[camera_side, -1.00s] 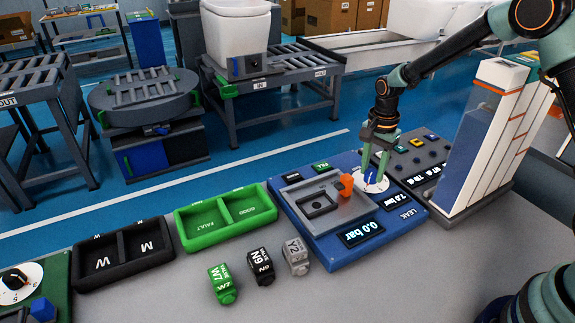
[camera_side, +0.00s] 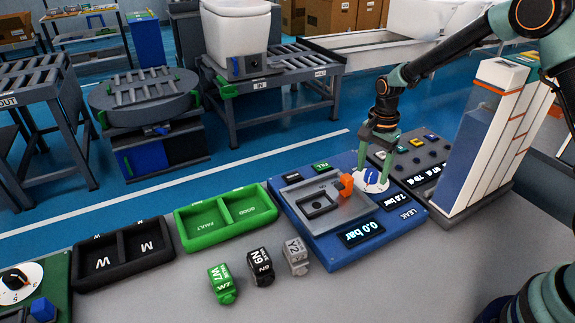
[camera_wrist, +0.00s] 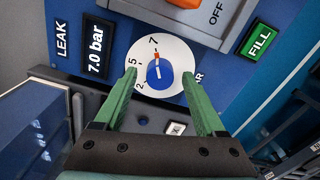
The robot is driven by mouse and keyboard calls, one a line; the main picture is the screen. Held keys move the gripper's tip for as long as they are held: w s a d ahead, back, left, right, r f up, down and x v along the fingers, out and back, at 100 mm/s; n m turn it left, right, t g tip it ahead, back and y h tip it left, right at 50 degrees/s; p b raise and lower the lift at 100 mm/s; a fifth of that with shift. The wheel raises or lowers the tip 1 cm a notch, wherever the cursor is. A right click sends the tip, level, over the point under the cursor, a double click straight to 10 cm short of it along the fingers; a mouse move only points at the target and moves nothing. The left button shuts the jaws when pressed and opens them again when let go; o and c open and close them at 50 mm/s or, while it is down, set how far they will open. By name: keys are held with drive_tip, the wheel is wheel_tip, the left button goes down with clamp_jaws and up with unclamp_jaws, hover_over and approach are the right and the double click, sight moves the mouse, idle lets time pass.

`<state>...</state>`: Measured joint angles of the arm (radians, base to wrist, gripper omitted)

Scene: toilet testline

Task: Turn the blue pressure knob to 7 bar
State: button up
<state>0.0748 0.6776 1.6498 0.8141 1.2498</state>
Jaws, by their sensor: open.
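The blue pressure knob (camera_wrist: 160,73) sits on a white round dial in the wrist view. Its white line and red tip point toward the 7 at the dial's edge. The small display (camera_wrist: 97,46) beside it reads 7.0 bar. In the side view the knob (camera_side: 370,178) is on the blue panel (camera_side: 325,250), partly behind my fingers. My gripper (camera_side: 373,168) is open above the dial, with nothing held. In the wrist view its green fingers (camera_wrist: 159,78) stand apart on either side of the knob, with visible gaps.
An orange lever (camera_side: 346,185) is close to the left of the dial. The front display (camera_side: 360,233) reads 0.0 bar. A grey button box (camera_side: 415,155) and a tall white-and-orange rack (camera_side: 487,140) stand to the right. Several small labelled blocks (camera_side: 262,266) lie in front.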

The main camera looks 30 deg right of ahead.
sight(372, 172)
wheel_tip(372, 172, up, 12)
idle(0.5)
drive_tip(key=shift+r, duration=0.1)
drive_tip(key=s+a+r+n+t, duration=0.1)
drive_tip(key=s+r+n+t, duration=0.1)
drive_tip(key=s+r+n, duration=0.2)
drive_tip(key=s+a+r+n+t, duration=0.2)
drive_tip(key=s+r+n+t, duration=0.1)
drive_tip(key=s+n, duration=0.8)
drive_tip(key=shift+s+a+r+t, duration=0.25)
drive_tip(key=shift+s+r, duration=0.35)
drive_tip(key=shift+s, duration=0.4)
